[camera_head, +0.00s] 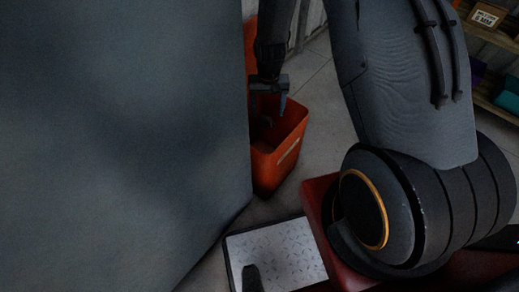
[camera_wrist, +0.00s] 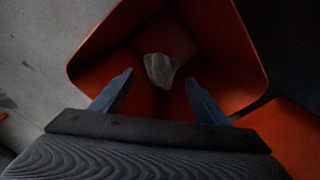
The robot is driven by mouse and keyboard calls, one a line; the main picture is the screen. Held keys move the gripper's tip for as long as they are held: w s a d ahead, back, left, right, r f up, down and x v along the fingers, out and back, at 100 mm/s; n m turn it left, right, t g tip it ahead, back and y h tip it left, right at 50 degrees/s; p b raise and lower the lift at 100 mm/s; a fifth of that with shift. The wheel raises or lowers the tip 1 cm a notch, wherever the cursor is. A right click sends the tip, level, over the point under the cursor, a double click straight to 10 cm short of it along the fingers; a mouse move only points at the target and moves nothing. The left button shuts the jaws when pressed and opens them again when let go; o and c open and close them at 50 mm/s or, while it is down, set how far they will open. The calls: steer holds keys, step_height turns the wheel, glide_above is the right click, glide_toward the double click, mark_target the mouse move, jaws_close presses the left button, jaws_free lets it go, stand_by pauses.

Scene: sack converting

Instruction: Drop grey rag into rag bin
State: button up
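My gripper (camera_head: 268,103) is over the bin's mouth, pointing down. In the wrist view its two fingers are spread wide apart with nothing between them (camera_wrist: 158,92). The grey rag (camera_wrist: 160,70) shows beyond the fingertips, inside the bin, crumpled and apart from the fingers. In the head view only a dim greyish shape shows inside the bin.
A large dark grey surface (camera_head: 115,140) fills the left of the head view close to the bin. A light patterned plate (camera_head: 280,258) lies in front of the bin. Shelves with boxes (camera_head: 487,17) stand at the upper right. Grey floor (camera_head: 322,120) is clear right of the bin.

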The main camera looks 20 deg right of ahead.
step_height(320, 180, up, 8)
steer(key=p, duration=0.1)
stand_by(0.6)
steer(key=shift+d+f, duration=0.1)
stand_by(0.3)
